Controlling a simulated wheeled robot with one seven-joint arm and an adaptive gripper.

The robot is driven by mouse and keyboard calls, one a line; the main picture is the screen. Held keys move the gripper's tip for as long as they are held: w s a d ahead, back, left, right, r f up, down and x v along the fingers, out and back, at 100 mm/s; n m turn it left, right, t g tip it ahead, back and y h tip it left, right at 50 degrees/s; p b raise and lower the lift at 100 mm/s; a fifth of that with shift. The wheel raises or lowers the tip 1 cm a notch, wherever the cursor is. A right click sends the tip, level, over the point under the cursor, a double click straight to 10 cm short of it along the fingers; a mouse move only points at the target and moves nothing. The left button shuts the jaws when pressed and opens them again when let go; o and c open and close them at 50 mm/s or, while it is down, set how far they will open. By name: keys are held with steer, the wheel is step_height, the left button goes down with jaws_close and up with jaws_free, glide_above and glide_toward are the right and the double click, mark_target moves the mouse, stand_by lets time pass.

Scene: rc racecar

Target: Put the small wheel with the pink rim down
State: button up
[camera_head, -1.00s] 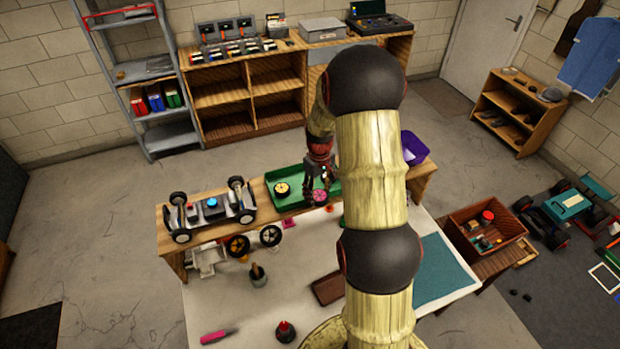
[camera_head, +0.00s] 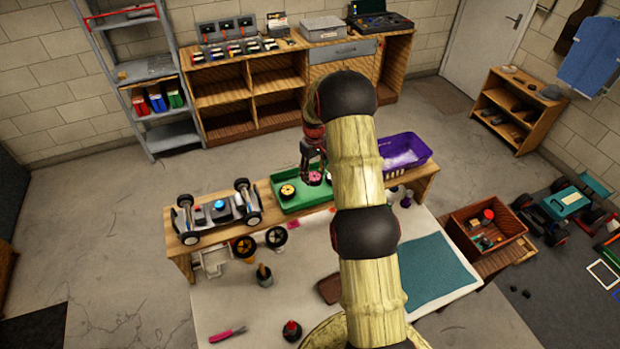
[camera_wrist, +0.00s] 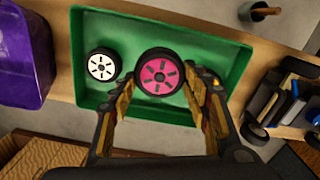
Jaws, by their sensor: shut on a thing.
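The small wheel with the pink rim (camera_wrist: 160,72) is between the fingertips of my gripper (camera_wrist: 163,85) in the wrist view. My gripper is shut on its black tyre from both sides. It looks larger than the other wheel there, so it seems held above the green tray (camera_wrist: 182,25). The exact height cannot be told. In the head view the pink wheel (camera_head: 314,178) hangs under my gripper (camera_head: 312,168), over the green tray (camera_head: 300,205). A second small wheel with a pale rim (camera_wrist: 103,65) lies in the tray, left of the pink one.
A purple basket (camera_head: 407,152) stands right of the tray on the wooden shelf. A silver car chassis (camera_head: 215,212) stands left of it. The tray has free floor around the wheels.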

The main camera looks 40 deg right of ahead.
steer(key=w+f, duration=0.1)
steer(key=f, duration=0.1)
steer(key=w+f+p, duration=0.1)
steer(key=w+f, duration=0.1)
steer(key=shift+w+d, duration=0.15)
steer(key=shift+d, duration=0.25)
step_height(320, 180, down, 3)
steer(key=shift+r+p, duration=0.2)
steer(key=shift+p, duration=0.6)
steer(key=shift+f, duration=0.35)
steer(key=shift+f, duration=0.2)
steer(key=o, duration=1.1)
steer(key=shift+r, duration=0.1)
